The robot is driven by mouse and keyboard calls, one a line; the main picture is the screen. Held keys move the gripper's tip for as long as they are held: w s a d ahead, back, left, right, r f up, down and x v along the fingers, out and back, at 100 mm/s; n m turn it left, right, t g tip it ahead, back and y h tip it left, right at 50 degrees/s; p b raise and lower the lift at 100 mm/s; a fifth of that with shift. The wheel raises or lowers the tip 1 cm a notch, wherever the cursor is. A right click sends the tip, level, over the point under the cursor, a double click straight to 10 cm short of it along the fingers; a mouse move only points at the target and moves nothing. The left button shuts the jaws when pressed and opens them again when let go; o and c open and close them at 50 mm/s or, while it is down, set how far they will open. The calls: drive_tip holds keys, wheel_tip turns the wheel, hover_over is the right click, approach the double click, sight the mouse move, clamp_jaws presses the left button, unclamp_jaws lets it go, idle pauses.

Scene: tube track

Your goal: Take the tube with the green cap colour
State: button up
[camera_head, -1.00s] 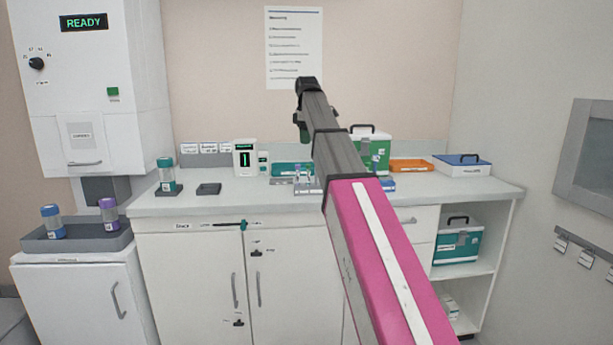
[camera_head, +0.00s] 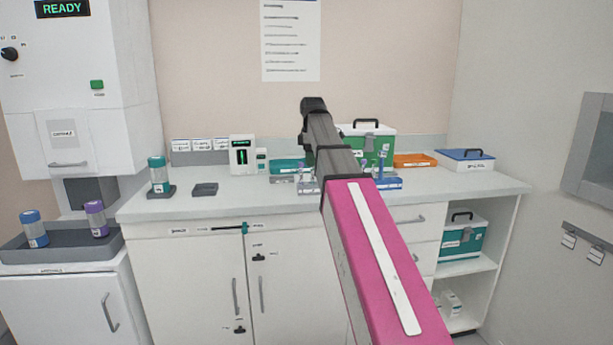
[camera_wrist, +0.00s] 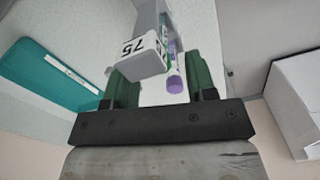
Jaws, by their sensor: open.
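My gripper (camera_wrist: 161,64) is open in the wrist view, its two green fingers apart. A slim tube with a purple cap (camera_wrist: 175,83) shows between the fingers, beside a white block marked 75 (camera_wrist: 140,52). A larger clear container with a teal-green cap (camera_head: 156,163) stands upright on a dark base at the counter's left. I cannot make out a small green-capped tube.
A blue rack (camera_head: 388,184) stands right of my arm, before a green box (camera_head: 381,147). An orange tray (camera_head: 415,161) and a blue-lidded box (camera_head: 466,160) are farther right. Blue-capped (camera_head: 34,230) and purple-capped (camera_head: 96,220) containers stand in a grey tray at left.

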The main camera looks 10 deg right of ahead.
drive_tip(key=shift+s+f, duration=0.1)
drive_tip(key=shift+f, duration=0.6)
drive_tip(key=c, duration=0.8)
drive_tip(key=shift+r, duration=0.15)
